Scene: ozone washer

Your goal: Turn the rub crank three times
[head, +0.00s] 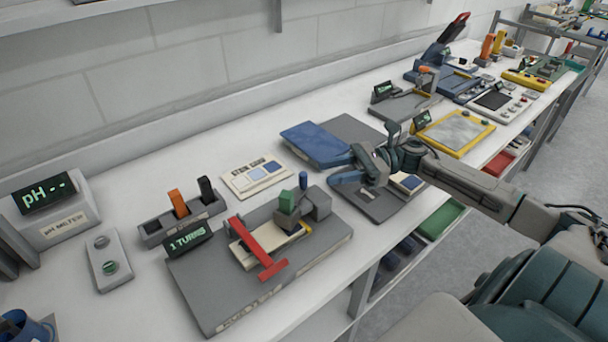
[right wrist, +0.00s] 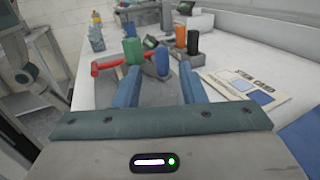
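The rub crank unit has a grey base (head: 215,290), a red T-shaped lever (head: 255,247), a green block (head: 286,202) and a dark blue upright knob (head: 303,181) beside a grey block. Its display (head: 187,239) reads "1 TURNS". My right gripper (head: 345,168) is to the right of the knob, with its fingers apart and nothing between them. In the right wrist view the blue knob (right wrist: 162,58) shows ahead, between and beyond the open fingers (right wrist: 160,84), apart from them. The green block (right wrist: 132,51) and red lever (right wrist: 108,65) show behind it. My left gripper is not in view.
A stain card (head: 256,179) and a holder with orange and black pegs (head: 180,222) lie behind the unit. A pH meter (head: 50,210) stands at the left. A blue pad (head: 316,145) lies behind my right gripper. More devices line the bench to the right.

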